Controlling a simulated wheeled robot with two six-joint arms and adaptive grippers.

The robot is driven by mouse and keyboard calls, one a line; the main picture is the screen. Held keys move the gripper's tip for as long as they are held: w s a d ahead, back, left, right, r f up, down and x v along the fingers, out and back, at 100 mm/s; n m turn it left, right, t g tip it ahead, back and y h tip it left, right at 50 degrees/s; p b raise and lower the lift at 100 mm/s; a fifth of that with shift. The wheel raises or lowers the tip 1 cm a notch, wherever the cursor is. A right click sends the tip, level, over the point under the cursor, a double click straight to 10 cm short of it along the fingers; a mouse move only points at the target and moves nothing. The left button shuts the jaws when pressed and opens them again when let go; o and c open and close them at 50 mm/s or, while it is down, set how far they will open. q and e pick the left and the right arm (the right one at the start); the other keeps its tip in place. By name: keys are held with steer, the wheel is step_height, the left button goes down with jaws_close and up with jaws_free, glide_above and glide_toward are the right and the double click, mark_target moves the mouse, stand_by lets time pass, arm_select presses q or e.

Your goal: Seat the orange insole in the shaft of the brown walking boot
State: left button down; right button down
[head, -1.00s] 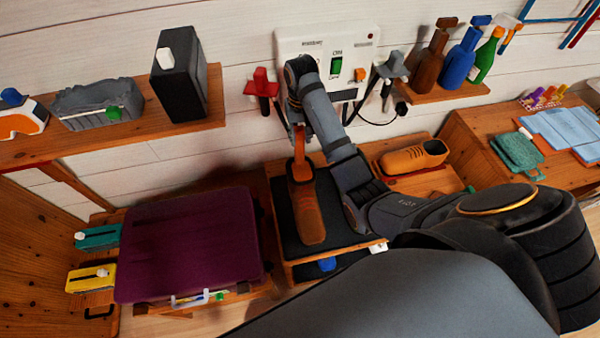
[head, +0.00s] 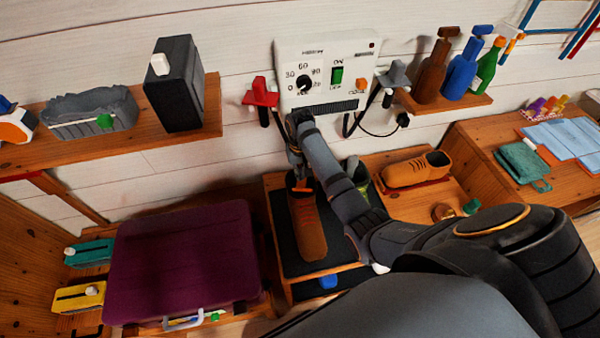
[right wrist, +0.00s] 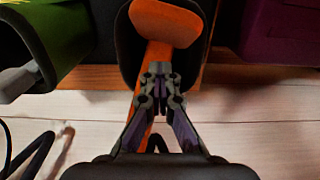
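The brown walking boot (head: 312,236) stands on a dark mat (head: 285,256) at the centre of the head view, its shaft opening toward the wall. The orange insole (head: 302,186) is at the shaft, its lower part inside or hidden by the boot. In the right wrist view the insole (right wrist: 165,22) has a wide end within the dark opening, and a narrow strip runs back past the fingers. My right gripper (right wrist: 162,84) appears shut on this strip; in the head view it (head: 299,176) is just above the shaft. My left gripper is out of view.
A green boot (right wrist: 62,28) with a grey piece in it stands beside the brown one. A white control box (head: 325,75) and a red holder (head: 262,93) are on the wall behind. A tan shoe (head: 416,170) is right, a purple case (head: 183,255) left.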

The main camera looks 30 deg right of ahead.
steer(key=c, duration=1.7)
jaws_free()
steer(key=o, duration=0.7)
steer(key=shift+w, duration=0.15)
steer(key=shift+r, duration=0.4)
step_height(320, 180, up, 11)
steer(key=p, duration=0.3)
steer(key=shift+r, duration=0.2)
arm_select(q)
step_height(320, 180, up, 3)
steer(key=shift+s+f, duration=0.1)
arm_select(e)
steer(key=shift+o, duration=0.5)
